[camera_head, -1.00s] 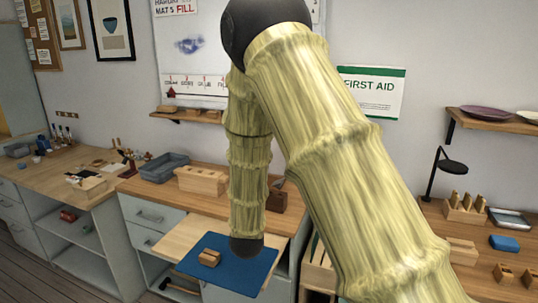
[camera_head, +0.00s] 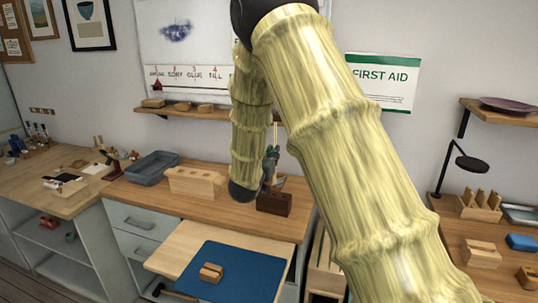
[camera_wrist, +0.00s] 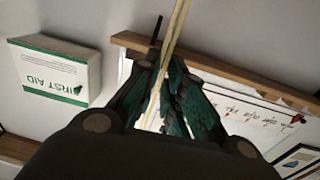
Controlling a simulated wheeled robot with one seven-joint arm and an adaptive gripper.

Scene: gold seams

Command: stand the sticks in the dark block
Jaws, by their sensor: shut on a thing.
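The dark block (camera_head: 273,204) stands on the wooden bench, right of my arm in the head view. My gripper (camera_head: 271,152) is above and slightly left of it, partly hidden by my arm. It is shut on a thin pale stick (camera_head: 276,131), which rises upright above the fingers. In the wrist view my gripper (camera_wrist: 160,98) has its fingers around the pale stick (camera_wrist: 174,35). The stick's lower end is hidden in the head view. A small light object (camera_head: 280,182) shows at the top of the dark block; I cannot tell what it is.
A light wooden block with holes (camera_head: 195,182) and a grey tray (camera_head: 152,167) stand left on the bench. A blue mat (camera_head: 240,275) bearing a small wooden piece (camera_head: 211,272) lies in front, lower. A wall shelf (camera_head: 190,109) is behind my gripper.

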